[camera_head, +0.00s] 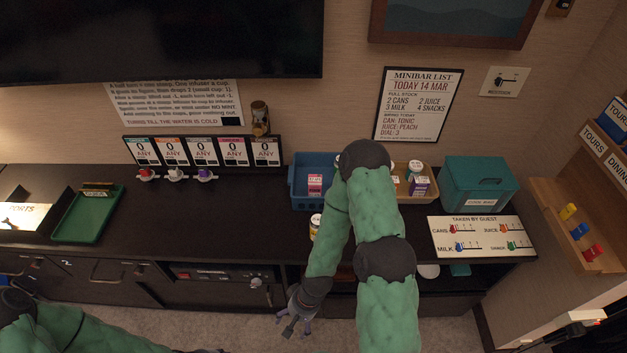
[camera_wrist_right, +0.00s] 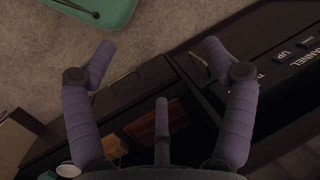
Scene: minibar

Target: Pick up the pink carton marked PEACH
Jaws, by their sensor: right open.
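A small carton with pink and white sides (camera_head: 315,183) stands in the blue bin (camera_head: 298,200) at the back of the counter; its lettering is too small to read. My right gripper (camera_head: 297,314) is open and empty, low in front of the counter's front edge and well apart from the carton. In the right wrist view its spread purple fingers (camera_wrist_right: 158,62) have nothing between them, and no carton shows there. My left arm comes in at the lower left; only a sliver of its gripper (camera_head: 212,351) shows at the bottom edge.
A yellow-and-white can (camera_head: 315,222) stands on the counter, partly behind my right arm. A wooden tray (camera_head: 417,198) holds a purple carton (camera_head: 420,185) and other items, partly hidden. A teal box (camera_head: 480,183) and a sign board (camera_head: 481,237) are right. The counter left of the can is clear.

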